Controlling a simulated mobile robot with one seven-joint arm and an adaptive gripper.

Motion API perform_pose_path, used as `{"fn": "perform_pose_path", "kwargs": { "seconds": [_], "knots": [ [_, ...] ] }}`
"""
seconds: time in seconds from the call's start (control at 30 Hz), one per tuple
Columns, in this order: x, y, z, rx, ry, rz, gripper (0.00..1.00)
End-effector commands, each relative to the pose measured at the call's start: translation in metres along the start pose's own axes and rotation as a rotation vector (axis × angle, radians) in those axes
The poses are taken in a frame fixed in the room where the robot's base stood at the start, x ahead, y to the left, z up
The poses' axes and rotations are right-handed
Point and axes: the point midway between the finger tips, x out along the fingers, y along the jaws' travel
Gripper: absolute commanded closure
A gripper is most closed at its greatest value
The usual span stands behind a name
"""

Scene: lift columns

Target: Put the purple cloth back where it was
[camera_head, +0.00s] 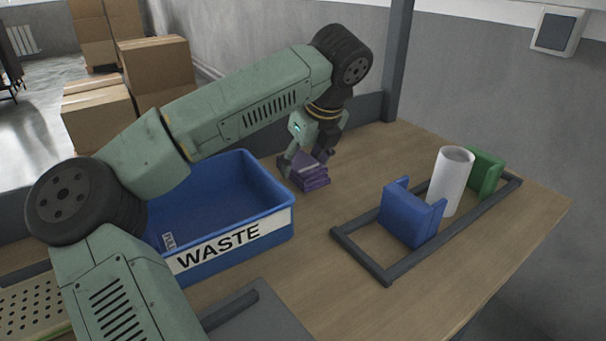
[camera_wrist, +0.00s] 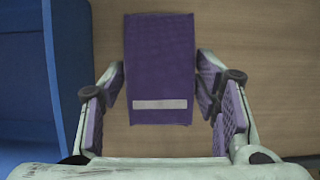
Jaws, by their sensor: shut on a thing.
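The purple cloth (camera_head: 312,177) is a folded stack just right of the blue waste bin in the head view. In the wrist view the cloth (camera_wrist: 160,60) is upright in the picture, with a pale stripe near its lower edge. My gripper (camera_head: 306,161) points down over the cloth, and its fingers are shut on the cloth's two sides. In the wrist view my gripper (camera_wrist: 160,82) has one finger at each side of it. I cannot tell whether the cloth rests on the table or hangs just above it.
The blue bin (camera_head: 275,235) marked WASTE stands left of the cloth. At right a dark frame (camera_head: 362,262) on the wooden table (camera_head: 440,290) surrounds a blue holder (camera_head: 408,218), a white cylinder (camera_head: 451,182) and a green holder (camera_head: 486,172). Table between cloth and frame is clear.

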Motion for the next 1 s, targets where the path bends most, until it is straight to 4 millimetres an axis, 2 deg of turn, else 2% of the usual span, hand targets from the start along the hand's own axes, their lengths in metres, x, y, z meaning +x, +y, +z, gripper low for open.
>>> {"fn": "perform_pose_path", "kwargs": {
  "seconds": [0.27,0.63,0.67,0.93,1.0],
  "knots": [
    [0.031,0.000,-0.013,0.000,0.002,0.000,0.70],
    [0.036,0.000,-0.015,-0.001,0.000,0.000,0.70],
    [0.035,0.000,-0.015,-0.001,0.000,-0.001,0.43],
    [0.035,0.000,-0.015,-0.001,0.000,-0.001,0.25],
    [0.035,0.000,-0.015,-0.001,0.000,-0.001,0.24]
  ]
}}
